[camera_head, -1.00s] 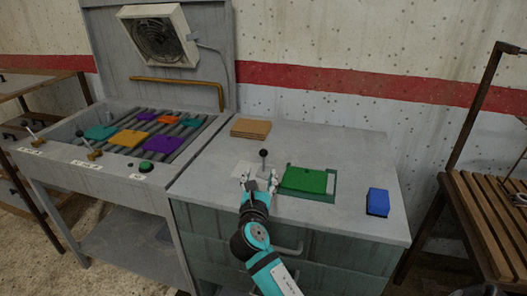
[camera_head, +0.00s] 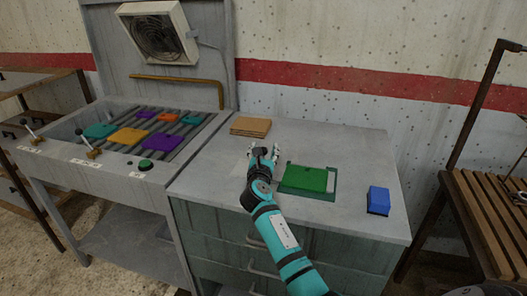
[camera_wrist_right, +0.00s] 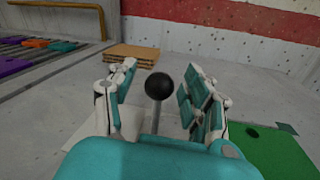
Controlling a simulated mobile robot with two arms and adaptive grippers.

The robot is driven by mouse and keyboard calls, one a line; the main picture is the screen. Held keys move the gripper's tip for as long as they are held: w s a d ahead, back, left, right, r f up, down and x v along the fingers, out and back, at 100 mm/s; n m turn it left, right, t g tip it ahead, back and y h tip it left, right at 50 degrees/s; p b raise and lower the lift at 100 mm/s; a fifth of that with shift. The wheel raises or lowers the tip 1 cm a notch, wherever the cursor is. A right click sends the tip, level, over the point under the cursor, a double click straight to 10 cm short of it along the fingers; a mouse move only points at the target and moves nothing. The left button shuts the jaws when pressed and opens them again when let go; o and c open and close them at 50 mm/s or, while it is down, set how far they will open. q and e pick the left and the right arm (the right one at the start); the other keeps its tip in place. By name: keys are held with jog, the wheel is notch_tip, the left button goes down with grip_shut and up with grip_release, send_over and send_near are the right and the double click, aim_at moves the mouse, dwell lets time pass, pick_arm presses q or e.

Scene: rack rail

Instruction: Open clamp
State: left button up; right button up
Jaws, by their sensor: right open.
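The clamp shows as an upright lever with a black ball knob (camera_wrist_right: 159,86) in the right wrist view, above a pale base plate (camera_wrist_right: 92,128). My right gripper (camera_wrist_right: 157,88) is open, with one finger on each side of the knob and visible gaps to it. In the head view my right gripper (camera_head: 263,151) covers the lever. A green plate (camera_head: 306,178) lies in a dark green holder just right of the clamp; it also shows at the lower right of the wrist view (camera_wrist_right: 272,150). My left gripper is out of view.
A stack of brown boards (camera_head: 250,126) lies behind the gripper on the grey cabinet top (camera_head: 335,140). A blue block (camera_head: 378,201) sits at the right. A roller conveyor (camera_head: 165,130) with several coloured plates stands left, and a slatted wooden bench (camera_head: 490,215) right.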

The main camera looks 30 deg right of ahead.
grip_shut()
jog(key=shift+w+f, duration=0.1)
jog(key=shift+f, duration=0.15)
